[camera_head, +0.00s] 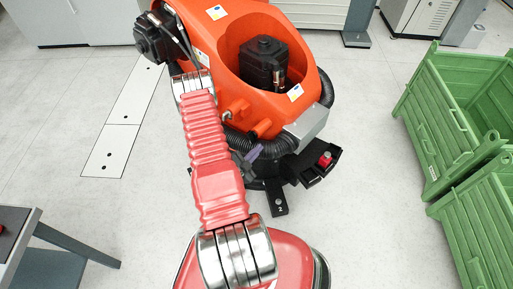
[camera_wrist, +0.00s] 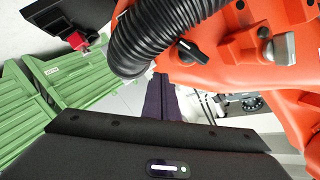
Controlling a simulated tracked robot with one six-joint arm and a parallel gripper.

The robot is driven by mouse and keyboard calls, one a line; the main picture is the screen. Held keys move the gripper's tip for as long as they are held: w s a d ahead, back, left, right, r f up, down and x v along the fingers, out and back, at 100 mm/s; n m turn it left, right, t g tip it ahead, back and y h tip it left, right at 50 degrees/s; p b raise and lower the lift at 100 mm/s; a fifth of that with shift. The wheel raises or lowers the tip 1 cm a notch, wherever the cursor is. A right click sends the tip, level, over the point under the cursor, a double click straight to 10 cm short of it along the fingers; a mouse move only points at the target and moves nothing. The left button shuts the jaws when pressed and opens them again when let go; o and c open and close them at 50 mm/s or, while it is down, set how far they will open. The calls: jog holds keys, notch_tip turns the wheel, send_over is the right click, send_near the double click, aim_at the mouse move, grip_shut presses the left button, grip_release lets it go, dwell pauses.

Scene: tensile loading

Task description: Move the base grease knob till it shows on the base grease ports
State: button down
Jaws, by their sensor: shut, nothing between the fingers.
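An orange industrial robot (camera_head: 225,40) stands on the floor ahead, and its orange body fills the upper right of the wrist view (camera_wrist: 235,65). On that body is a black elongated knob (camera_wrist: 191,51), the likely base grease knob; its markings are too small to read. To its right is a grey metal fitting (camera_wrist: 281,49) on an orange boss. I cannot tell which parts are the base grease ports. My gripper (camera_wrist: 161,77), with dark purple fingers, is shut and empty. Its tips appear below and left of the knob, apart from it. It shows small in the head view (camera_head: 251,155).
A thick black corrugated hose (camera_wrist: 150,35) runs close by the fingertips. A black bracket with a red part (camera_head: 325,159) sticks out from the robot's base. Green crates (camera_head: 450,110) stand right, a grey table (camera_head: 30,240) at lower left. The floor at left is mostly open.

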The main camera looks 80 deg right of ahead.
jog(key=f+v, duration=0.1)
jog(key=v, duration=0.7)
jog(key=shift+a+r, duration=0.15)
jog(key=shift+a, duration=0.4)
jog(key=shift+s, duration=0.1)
